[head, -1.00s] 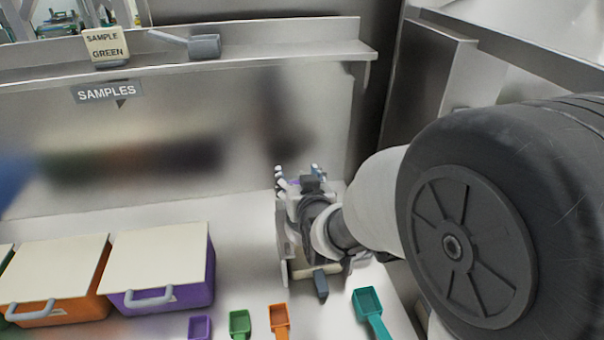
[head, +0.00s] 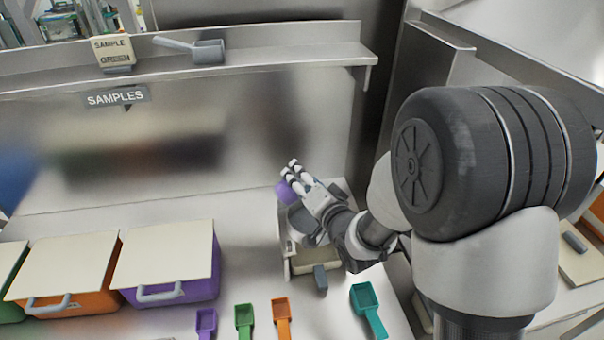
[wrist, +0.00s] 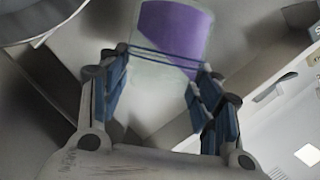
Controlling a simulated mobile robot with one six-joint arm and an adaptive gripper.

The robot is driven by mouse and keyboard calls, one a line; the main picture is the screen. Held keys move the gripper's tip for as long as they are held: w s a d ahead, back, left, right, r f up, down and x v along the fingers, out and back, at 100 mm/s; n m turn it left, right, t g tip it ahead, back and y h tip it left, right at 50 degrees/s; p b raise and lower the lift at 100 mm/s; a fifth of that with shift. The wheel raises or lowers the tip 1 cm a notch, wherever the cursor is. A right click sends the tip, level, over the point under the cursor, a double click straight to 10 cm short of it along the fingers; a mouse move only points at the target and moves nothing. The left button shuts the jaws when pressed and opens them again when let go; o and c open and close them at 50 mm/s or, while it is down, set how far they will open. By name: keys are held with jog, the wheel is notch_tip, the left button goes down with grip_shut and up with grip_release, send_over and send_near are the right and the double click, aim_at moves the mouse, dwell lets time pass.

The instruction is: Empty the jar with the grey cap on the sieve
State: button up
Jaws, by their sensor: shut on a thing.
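My gripper (head: 300,180) is shut on a clear jar with purple in it (head: 286,192), above the back of the counter. In the wrist view the jar (wrist: 172,35) sits between the blue-padded fingers (wrist: 165,85), its purple part toward the far end. The jar appears tilted. I cannot make out a grey cap on it. Below the gripper is a rounded grey part (head: 303,222) on a pale apparatus, partly hidden by the arm; I cannot tell whether it is the sieve. A round metal rim (wrist: 45,22) shows at the top left of the wrist view.
Orange (head: 65,275) and purple (head: 170,265) lidded bins stand at left. Purple, green, orange and teal scoops (head: 368,305) lie along the front. A shelf (head: 270,66) behind carries a grey scoop (head: 209,51) and a sample sign (head: 113,50).

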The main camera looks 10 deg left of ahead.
jog(key=m, duration=0.1)
jog(key=f+m+y, duration=0.1)
jog(key=shift+w+d+f+m, duration=0.1)
jog(key=shift+w+d+m, duration=0.05)
jog(key=shift+d+m, duration=0.15)
jog(key=shift+w+d+f+m+t+y+b, duration=0.1)
jog(key=shift+d+f+m+t+y+b, duration=0.3)
jog(key=shift+m+b, duration=1.1)
jog(key=shift+w+d+f+m+t+y+b, duration=0.1)
jog(key=shift+d+f+m+t+b, duration=0.25)
jog(key=shift+m+b, duration=1.1)
jog(key=shift+w+d+f+m+t+y+b, duration=0.15)
jog(key=shift+f+m+t+b, duration=0.4)
jog(key=shift+m+b, duration=0.95)
jog(key=shift+s, duration=0.1)
jog(key=shift+r+n+g+p, duration=0.3)
jog(key=shift+r+n+p, duration=0.25)
jog(key=shift+n, duration=0.7)
